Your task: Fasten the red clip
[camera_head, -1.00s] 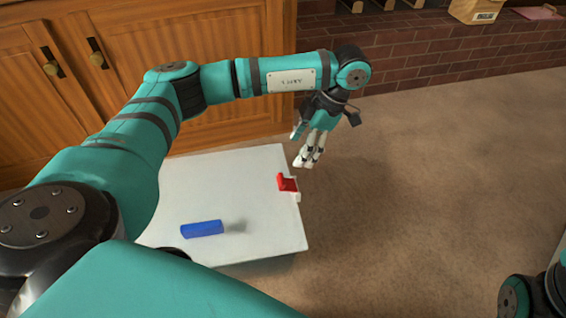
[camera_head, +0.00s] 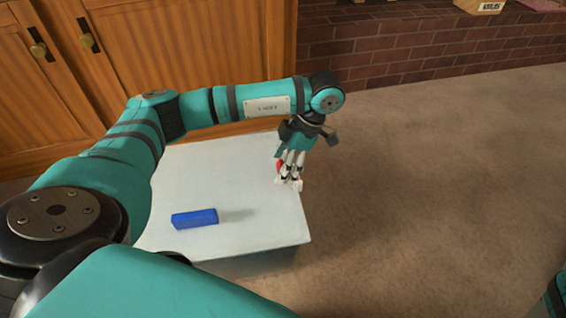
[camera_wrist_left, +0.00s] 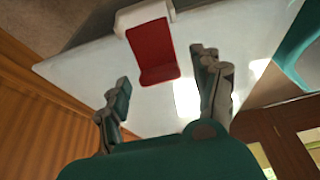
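The red clip (camera_wrist_left: 153,50) sits at the edge of a white tabletop (camera_head: 215,180), with its white part (camera_wrist_left: 143,14) at the border. In the wrist view its red part looks L-shaped. In the head view only a sliver of red clip (camera_head: 279,167) shows; my fingers hide the rest. My left gripper (camera_head: 288,181) is over the clip at the table's right edge. In the wrist view my left gripper (camera_wrist_left: 163,76) has its fingers apart, with nothing held and the clip beyond the fingertips. My right gripper is out of view.
A blue block (camera_head: 195,218) lies on the tabletop, left of the clip. Wooden cabinets (camera_head: 200,60) stand behind the table and a brick ledge (camera_head: 400,60) runs along the back right. The brown carpet (camera_head: 430,190) to the right is clear.

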